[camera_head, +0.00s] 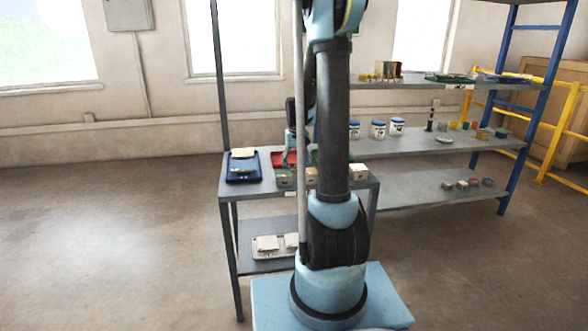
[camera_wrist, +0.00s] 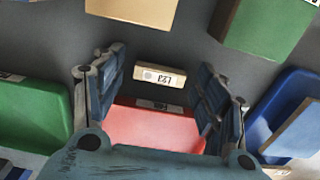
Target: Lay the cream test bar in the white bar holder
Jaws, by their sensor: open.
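A small cream bar (camera_wrist: 160,77) with a dark printed label shows in the wrist view, between the fingers of my gripper (camera_wrist: 158,92). It is at the far edge of a red tray (camera_wrist: 158,128); I cannot tell whether it rests on the tray. My gripper is open, one finger on each side of the bar, with gaps between. In the head view my gripper (camera_head: 289,158) is low over the table by the red tray (camera_head: 278,158), partly hidden by my arm. I cannot make out the white bar holder for sure.
A green tray (camera_wrist: 30,112) lies left and a blue tray (camera_wrist: 262,122) right in the wrist view. Two boxes stand beyond, one cream-topped (camera_wrist: 132,8), one green-sided (camera_wrist: 232,18). The head view shows a white tray (camera_head: 259,255) on the lower shelf and loaded shelving (camera_head: 420,145) at right.

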